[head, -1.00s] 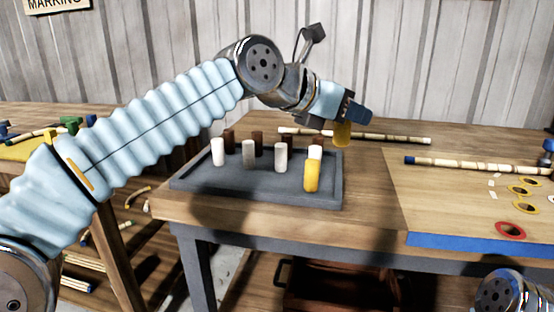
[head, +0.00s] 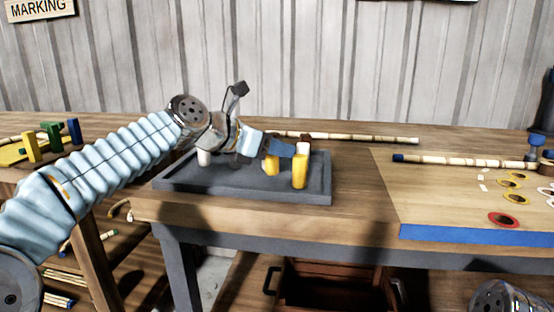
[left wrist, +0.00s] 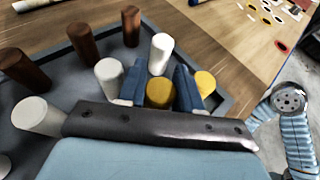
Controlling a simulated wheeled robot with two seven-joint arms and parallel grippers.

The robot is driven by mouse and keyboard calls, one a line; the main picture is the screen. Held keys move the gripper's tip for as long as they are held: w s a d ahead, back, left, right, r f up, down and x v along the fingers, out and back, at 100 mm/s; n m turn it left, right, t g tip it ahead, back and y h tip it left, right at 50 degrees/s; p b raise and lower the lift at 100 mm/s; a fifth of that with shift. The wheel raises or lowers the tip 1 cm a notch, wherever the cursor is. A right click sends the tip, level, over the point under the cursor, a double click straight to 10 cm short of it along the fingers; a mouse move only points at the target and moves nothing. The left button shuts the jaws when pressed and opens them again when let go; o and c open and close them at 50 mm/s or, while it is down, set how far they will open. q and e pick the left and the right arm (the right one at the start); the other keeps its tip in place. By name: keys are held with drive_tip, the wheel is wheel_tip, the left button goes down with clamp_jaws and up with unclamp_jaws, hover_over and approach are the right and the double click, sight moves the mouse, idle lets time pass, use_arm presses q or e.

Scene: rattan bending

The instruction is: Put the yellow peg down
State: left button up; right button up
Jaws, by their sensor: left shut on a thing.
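My left gripper (head: 278,150) is over the dark grey tray (head: 240,197), shut on a yellow peg (head: 271,164). The left wrist view shows this peg (left wrist: 160,92) upright between the two blue fingers. I cannot tell whether its foot touches the tray floor. A second yellow peg (head: 300,171) stands upright in the tray's front right part; it shows just outside the right finger in the left wrist view (left wrist: 204,84). My left arm hides several pegs in the head view. My right gripper is not in view.
In the left wrist view, white pegs (left wrist: 110,77) and brown pegs (left wrist: 82,42) stand in the tray, close to the left finger. A bamboo pole (head: 360,138) lies behind the tray. A board with coloured rings (head: 503,219) lies at the right.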

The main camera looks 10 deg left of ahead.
use_arm(q)
drive_tip(key=shift+f, duration=0.75)
drive_tip(key=shift+f, duration=0.15)
drive_tip(key=o, duration=0.7)
drive_tip(key=shift+o, duration=0.2)
drive_tip(key=shift+r, duration=0.2)
drive_tip(key=v, duration=1.2)
